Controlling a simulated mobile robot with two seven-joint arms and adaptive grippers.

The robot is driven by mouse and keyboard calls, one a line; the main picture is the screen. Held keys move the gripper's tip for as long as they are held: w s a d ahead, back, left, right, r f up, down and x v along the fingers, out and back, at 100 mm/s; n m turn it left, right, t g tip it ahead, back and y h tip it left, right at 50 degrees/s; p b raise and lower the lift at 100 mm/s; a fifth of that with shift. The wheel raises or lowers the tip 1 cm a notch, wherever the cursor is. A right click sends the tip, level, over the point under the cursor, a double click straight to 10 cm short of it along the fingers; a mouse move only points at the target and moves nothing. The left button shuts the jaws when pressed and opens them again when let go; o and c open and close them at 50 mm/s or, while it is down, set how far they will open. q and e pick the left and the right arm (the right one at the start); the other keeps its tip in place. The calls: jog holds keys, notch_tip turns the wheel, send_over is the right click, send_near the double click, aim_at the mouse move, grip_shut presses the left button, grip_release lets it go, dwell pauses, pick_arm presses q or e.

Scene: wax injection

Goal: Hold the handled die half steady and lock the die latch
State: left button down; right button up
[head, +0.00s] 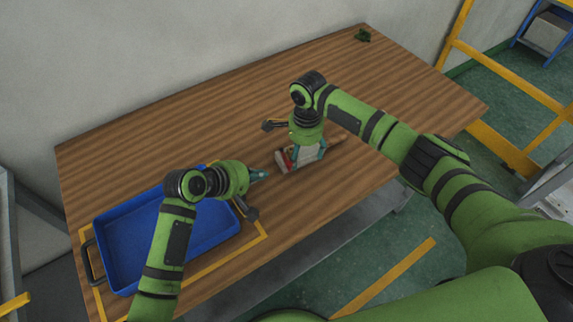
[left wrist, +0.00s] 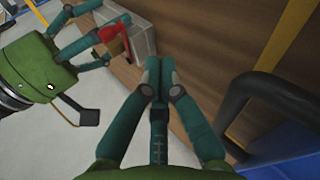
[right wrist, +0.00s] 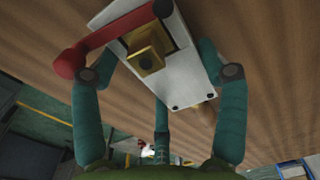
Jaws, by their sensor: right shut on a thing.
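The die (head: 307,155), a pale grey block, lies on the wooden table near its front edge. A red latch lever (right wrist: 115,33) crosses one end of it, beside a brass-coloured block (right wrist: 148,55). The latch (left wrist: 112,35) also shows in the left wrist view; whether it is locked I cannot tell. My right gripper (right wrist: 150,70) is shut on the die, one finger on each side. My left gripper (head: 265,174) has its fingertips together and holds nothing. It is just left of the die, apart from it, and shows in the left wrist view (left wrist: 160,65).
A blue tray (head: 97,272) with dark handles stands at the table's left, inside yellow tape lines (head: 262,236). A small dark green object (head: 362,36) lies at the far corner. The back of the wooden table (head: 215,110) is clear.

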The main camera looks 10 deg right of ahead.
pick_arm(q)
jog(key=shift+a, duration=0.4)
pick_arm(e)
jog(key=shift+d, duration=0.1)
pick_arm(q)
jog(key=shift+d, duration=0.1)
pick_arm(e)
jog(key=o, duration=1.7)
